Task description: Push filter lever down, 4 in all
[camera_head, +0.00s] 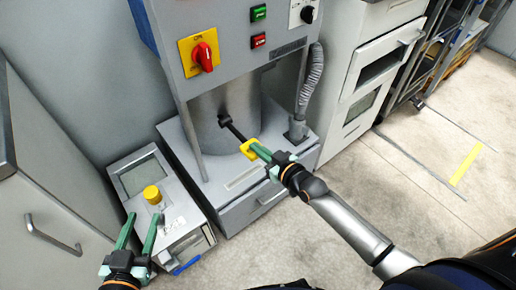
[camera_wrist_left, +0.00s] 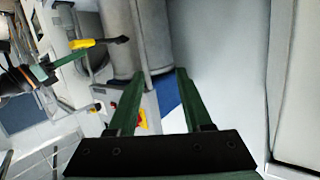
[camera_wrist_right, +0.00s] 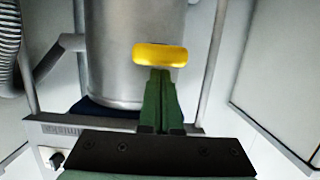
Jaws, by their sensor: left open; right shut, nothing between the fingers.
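The filter lever is a black bar (camera_head: 233,130) with a yellow grip (camera_head: 249,149) on the front of a metal cylinder. In the head view it slants down to the right, out from the cylinder. My right gripper (camera_head: 262,155) is shut and empty, its fingertips at the yellow grip. In the right wrist view the fingertips (camera_wrist_right: 159,73) meet the lower edge of the yellow grip (camera_wrist_right: 160,55); contact is not certain. The lever also shows in the left wrist view (camera_wrist_left: 83,44). My left gripper (camera_head: 141,217) is open and empty, low at the left, apart from the lever.
A grey box with a screen and a yellow knob (camera_head: 152,194) stands beside my left gripper. A red switch on a yellow plate (camera_head: 201,56) is above the cylinder. A grey corrugated hose (camera_head: 311,80) runs at the right. The floor at the right (camera_head: 430,170) is clear.

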